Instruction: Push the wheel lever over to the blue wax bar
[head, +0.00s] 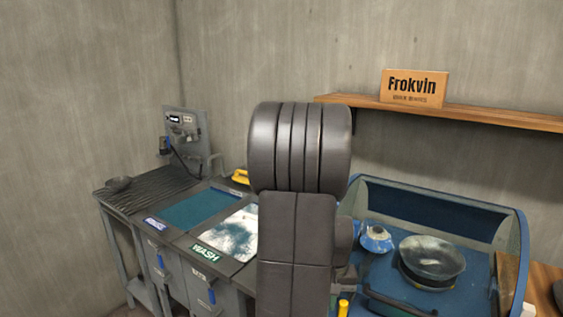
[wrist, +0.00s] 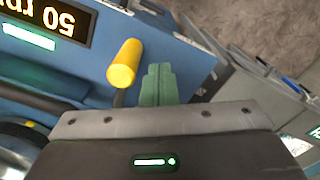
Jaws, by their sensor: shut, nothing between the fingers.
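The wheel lever has a yellow knob (wrist: 124,65) on a dark stem, and its yellow tip (head: 343,306) also shows at the bottom of the head view. My gripper (wrist: 158,82) has green fingers shut together with nothing between them. In the wrist view the fingers lie just right of the yellow knob, with a narrow gap in the picture. Contact with the stem cannot be told. I cannot make out the blue wax bar in either view. My arm covers the middle of the head view.
A blue spinning station (head: 388,285) holds a bowl (head: 432,257) on its wheel and a small blue-and-white pot (head: 376,238). Its display (wrist: 45,20) reads 50 rpm, upside down. A shelf (head: 480,115) is above.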

